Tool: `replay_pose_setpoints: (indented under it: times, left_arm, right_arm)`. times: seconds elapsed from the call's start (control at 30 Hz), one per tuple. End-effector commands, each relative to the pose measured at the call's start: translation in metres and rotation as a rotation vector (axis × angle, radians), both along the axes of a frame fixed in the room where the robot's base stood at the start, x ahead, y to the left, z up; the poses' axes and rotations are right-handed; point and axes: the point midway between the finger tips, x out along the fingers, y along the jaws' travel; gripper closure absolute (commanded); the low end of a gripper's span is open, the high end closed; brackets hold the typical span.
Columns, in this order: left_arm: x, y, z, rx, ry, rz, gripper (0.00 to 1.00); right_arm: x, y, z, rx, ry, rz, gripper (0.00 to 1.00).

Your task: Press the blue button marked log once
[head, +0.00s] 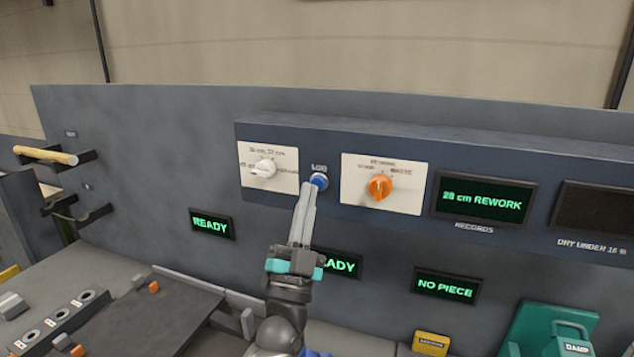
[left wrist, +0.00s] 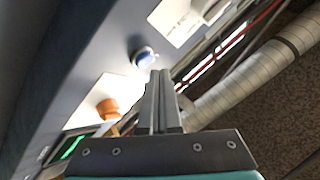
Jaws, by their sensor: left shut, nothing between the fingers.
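The blue button (head: 320,181) marked LOG sits on the dark raised panel, between a white knob and an orange knob. My left gripper (head: 311,190) is shut and empty, its fingertips at the button's lower left edge in the head view. In the left wrist view the blue button (left wrist: 145,58) shows just beyond and left of the fingertips (left wrist: 159,76). A small gap seems to lie between them there; whether they touch I cannot tell. My right gripper is in neither view.
The white knob (head: 265,168) and the orange knob (head: 380,187) flank the button closely. A screen (head: 482,199) reads 28 cm REWORK. Lower displays read READY (head: 211,224) and NO PIECE (head: 447,286). A wooden rod (head: 45,155) rests on a holder at left.

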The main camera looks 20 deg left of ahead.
Motion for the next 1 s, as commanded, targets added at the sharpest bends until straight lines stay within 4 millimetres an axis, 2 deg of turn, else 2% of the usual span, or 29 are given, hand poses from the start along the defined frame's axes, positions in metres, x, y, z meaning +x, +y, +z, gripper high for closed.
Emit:
replay_pose_setpoints:
  times: [0.17,0.63,1.0]
  left_arm:
    - [-0.002,0.000,0.000,0.000,0.001,0.000,1.00]
    - [-0.046,-0.003,0.001,0.000,0.001,0.000,1.00]
    - [-0.050,-0.003,0.000,0.000,0.000,0.000,1.00]
  right_arm:
    - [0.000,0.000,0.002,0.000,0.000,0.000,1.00]
    - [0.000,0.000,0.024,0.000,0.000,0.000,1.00]
    - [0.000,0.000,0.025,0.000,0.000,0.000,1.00]
